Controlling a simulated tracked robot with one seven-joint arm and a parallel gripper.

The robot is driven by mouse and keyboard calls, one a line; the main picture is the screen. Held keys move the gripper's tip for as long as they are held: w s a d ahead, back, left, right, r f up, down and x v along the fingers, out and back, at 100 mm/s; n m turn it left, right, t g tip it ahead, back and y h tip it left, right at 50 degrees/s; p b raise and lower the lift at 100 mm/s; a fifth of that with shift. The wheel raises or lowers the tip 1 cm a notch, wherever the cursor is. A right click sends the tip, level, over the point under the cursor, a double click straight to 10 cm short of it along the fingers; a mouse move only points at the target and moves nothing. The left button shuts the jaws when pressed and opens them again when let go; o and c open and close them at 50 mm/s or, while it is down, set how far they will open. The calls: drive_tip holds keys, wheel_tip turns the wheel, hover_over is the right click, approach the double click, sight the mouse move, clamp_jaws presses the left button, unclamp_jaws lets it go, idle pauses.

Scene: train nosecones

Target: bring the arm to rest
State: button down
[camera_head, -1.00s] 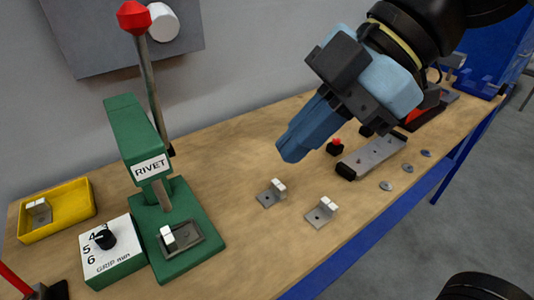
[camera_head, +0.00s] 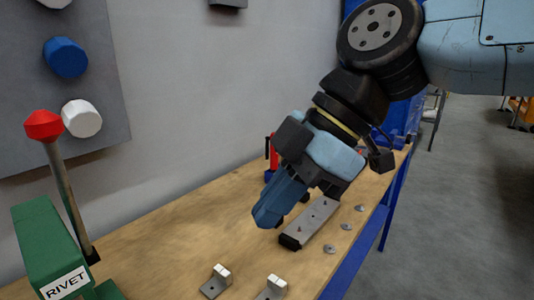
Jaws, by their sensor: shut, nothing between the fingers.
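My gripper (camera_head: 268,216) is shut and empty, its blue fingers pointing down and left above the wooden bench (camera_head: 180,238). The arm comes in from the upper right of the head view. The fingertips appear left of a grey metal bar with a dark end (camera_head: 315,222), apart from the bench top as far as I can tell. The gripper body hides part of the bench and the things behind it.
A green rivet press (camera_head: 45,245) with a red-knobbed lever (camera_head: 44,125) stands at the left. Two small metal brackets (camera_head: 216,281) (camera_head: 272,288) sit at the front. Several grey discs (camera_head: 345,227) lie right of the bar. A wall panel (camera_head: 100,60) with knobs is behind.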

drive_tip(key=w+d+f+m+t+h, duration=0.3)
drive_tip(key=w+d+m, duration=0.3)
drive_tip(key=d+m, duration=0.5)
drive_tip(key=w+d+f+m+t+h, duration=0.3)
drive_tip(key=w+d+m, duration=0.3)
drive_tip(key=d+m, duration=0.5)
drive_tip(key=shift+d+m+t+h, duration=0.3)
drive_tip(key=shift+d+t+h, duration=0.15)
drive_tip(key=shift+d, duration=0.25)
